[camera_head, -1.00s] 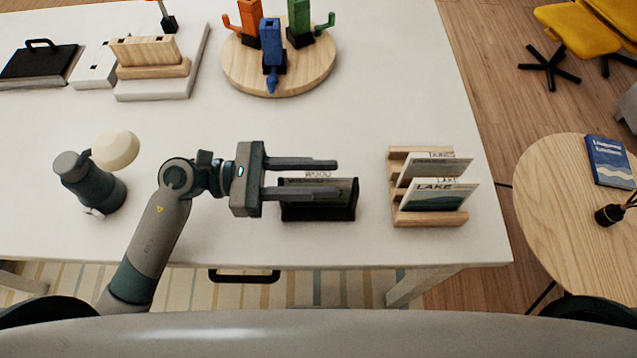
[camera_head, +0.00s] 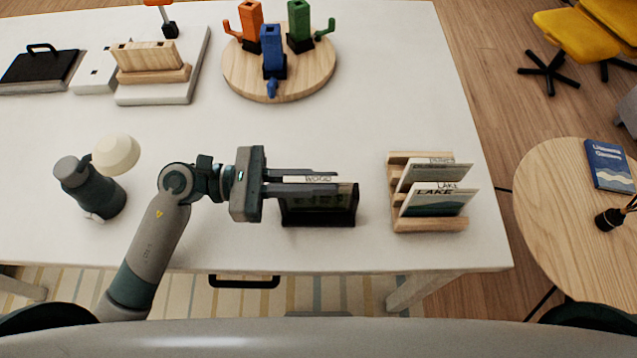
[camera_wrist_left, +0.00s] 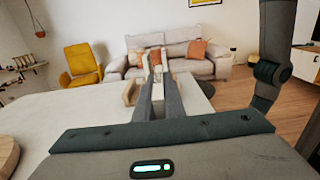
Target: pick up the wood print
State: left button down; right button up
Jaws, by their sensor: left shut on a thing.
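The wood print (camera_head: 322,201) is a card lettered WOOD along its top edge. It stands in a small black holder (camera_head: 318,219) near the table's front edge. My left gripper (camera_head: 335,181) comes in from the left and is shut on the print's upper part, one finger on each side. The fingers hide part of the card. The print's base still appears to be in the holder. In the left wrist view the two fingers (camera_wrist_left: 160,95) lie close together, and the print is hard to make out there. My right gripper is not in view.
A wooden rack (camera_head: 398,220) with a LAKE card and another card stands to the right. A dark teal lamp (camera_head: 92,190) with a cream head is at left. A round wooden board (camera_head: 300,85) with coloured figures stands behind. The table between is clear.

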pick_arm(q)
notch_tip(320, 180, up, 18)
jog(key=p, duration=1)
jog(key=shift+p, duration=0.4)
jog(key=shift+f, duration=0.1)
